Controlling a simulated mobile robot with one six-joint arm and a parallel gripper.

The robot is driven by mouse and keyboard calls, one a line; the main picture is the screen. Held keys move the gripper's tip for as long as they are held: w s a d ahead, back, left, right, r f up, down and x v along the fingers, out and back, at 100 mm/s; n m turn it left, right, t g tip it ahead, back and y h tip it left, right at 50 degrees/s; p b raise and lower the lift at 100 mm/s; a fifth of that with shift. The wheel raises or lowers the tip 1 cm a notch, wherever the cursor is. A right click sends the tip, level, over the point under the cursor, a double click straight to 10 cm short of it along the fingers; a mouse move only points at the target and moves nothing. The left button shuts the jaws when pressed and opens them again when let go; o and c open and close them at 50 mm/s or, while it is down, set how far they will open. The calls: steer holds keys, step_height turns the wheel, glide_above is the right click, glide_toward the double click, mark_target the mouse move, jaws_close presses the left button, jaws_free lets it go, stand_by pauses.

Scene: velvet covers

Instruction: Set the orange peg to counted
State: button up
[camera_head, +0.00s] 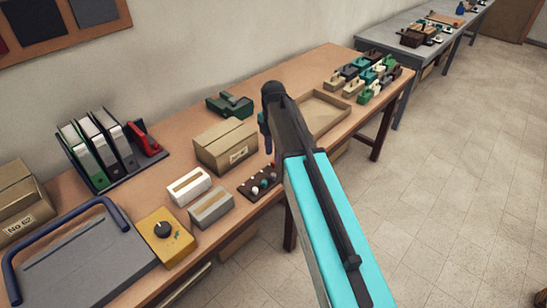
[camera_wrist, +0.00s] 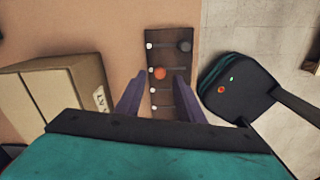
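The orange peg (camera_wrist: 160,73) has a round head and sits near the left side of a dark brown board (camera_wrist: 166,62) in the wrist view. Small white dots run down the board's left side. A dark grey peg (camera_wrist: 185,46) sits on the right side, in the row above. My gripper (camera_wrist: 159,80) is open, its two purple-grey fingers on either side of the orange peg; I cannot tell whether they touch it. In the head view the board (camera_head: 250,187) lies at the table's front edge, and my arm hides part of the area beside it.
A cardboard box (camera_head: 226,148) stands behind the board. White (camera_head: 186,187) and grey (camera_head: 211,207) blocks and a yellow dial box (camera_head: 165,238) are to its left. An open tray (camera_head: 325,113) is to the right. The table's front edge is close to the board.

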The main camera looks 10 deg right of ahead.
step_height(320, 180, up, 11)
steer(key=b, duration=0.2)
stand_by(0.5)
steer(key=shift+f, duration=0.2)
